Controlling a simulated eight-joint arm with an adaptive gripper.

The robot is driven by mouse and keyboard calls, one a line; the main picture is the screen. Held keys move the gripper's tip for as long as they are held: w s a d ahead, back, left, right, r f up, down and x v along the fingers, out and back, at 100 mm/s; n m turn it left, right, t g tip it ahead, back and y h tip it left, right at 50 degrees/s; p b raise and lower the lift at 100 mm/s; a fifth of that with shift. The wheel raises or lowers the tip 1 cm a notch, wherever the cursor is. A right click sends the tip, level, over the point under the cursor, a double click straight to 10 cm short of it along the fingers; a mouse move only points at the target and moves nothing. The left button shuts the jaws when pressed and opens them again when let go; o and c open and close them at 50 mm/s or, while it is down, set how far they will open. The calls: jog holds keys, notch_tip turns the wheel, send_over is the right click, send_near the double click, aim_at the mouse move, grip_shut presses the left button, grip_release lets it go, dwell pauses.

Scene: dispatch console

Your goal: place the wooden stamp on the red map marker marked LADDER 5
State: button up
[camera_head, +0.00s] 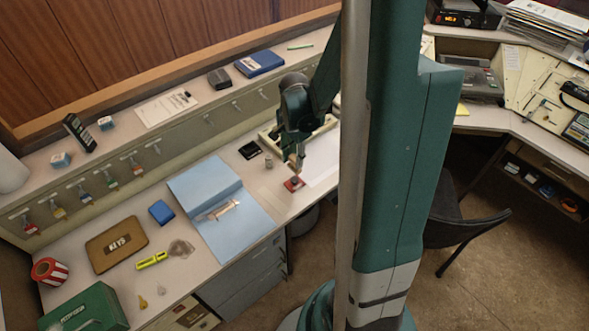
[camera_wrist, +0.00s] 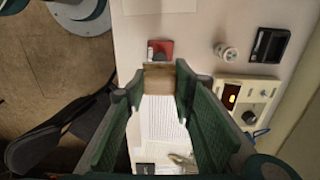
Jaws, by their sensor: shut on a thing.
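The wooden stamp (camera_wrist: 159,77) is a light brown block between the fingertips of my gripper (camera_wrist: 157,88) in the wrist view. My gripper is shut on it. In the head view my gripper (camera_head: 297,148) hangs over the right part of the desk, and the stamp (camera_head: 299,162) shows small below it. The red map marker (camera_head: 294,184) lies on the desk just below the stamp in the picture. In the wrist view the red marker (camera_wrist: 164,47) is just beyond the stamp, partly covered by a dark shape. Its lettering is unreadable. I cannot tell whether stamp and marker touch.
A small round metal object (camera_wrist: 228,53) and a black pad (camera_wrist: 269,45) lie beside the marker. A beige panel (camera_wrist: 245,100) and a printed sheet (camera_wrist: 163,122) are near my fingers. A blue folder (camera_head: 238,232) lies left of the marker, with the desk edge close to its right.

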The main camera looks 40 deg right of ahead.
aim_at(294, 168)
jog(key=shift+f, duration=0.65)
jog(key=shift+f+b, duration=0.35)
jog(key=shift+f, duration=1.75)
jog(key=shift+f, duration=0.2)
jog(key=o, duration=0.9)
jog(key=shift+c, duration=0.2)
jog(key=shift+r, duration=0.25)
jog(key=shift+r+p, duration=0.85)
jog(key=shift+r, duration=5.1)
